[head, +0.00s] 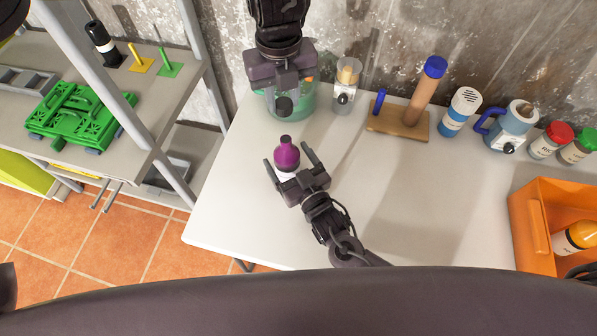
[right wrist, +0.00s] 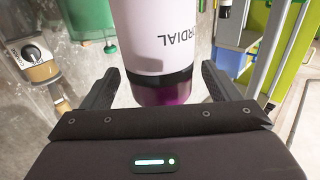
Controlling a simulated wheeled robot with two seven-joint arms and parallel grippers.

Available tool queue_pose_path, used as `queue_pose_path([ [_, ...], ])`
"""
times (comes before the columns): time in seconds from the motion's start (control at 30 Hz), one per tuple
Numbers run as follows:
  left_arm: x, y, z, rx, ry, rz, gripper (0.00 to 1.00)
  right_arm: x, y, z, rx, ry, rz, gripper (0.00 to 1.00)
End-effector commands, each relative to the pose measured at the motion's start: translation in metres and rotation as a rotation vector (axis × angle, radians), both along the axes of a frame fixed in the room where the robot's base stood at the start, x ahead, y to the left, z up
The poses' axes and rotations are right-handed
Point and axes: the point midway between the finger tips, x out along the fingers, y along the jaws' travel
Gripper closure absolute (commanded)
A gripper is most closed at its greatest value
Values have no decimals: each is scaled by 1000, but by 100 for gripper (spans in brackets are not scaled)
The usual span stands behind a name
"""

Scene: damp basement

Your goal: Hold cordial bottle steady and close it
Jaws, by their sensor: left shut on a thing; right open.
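The cordial bottle (head: 287,158) stands upright on the white table, with a purple upper body and a darker purple neck. In the right wrist view its white label (right wrist: 165,38) reads "RDIAL", upside down. My right gripper (head: 290,169) is open, its fingers on either side of the bottle with gaps showing; it also shows in the right wrist view (right wrist: 158,90). My left gripper (head: 284,92) is above and behind the bottle, shut on a dark round cap (head: 284,106). The cap is apart from the bottle neck.
A green see-through container (head: 304,103) stands behind my left gripper. An orange crate (head: 530,222) is at right. The table's middle is clear.

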Motion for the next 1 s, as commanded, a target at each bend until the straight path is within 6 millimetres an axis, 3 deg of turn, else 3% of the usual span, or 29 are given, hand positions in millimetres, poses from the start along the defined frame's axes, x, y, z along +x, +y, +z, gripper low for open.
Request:
queue_pose_path([
  [0.43,0,0,0,0,0,0,91,11,5,0,0,1,1,17],
  [0.9,0,0,0,0,0,0,91,10,5,0,0,1,1,77],
  [1.0,0,0,-1,0,0,5,91,10,5,0,0,1,1,80],
])
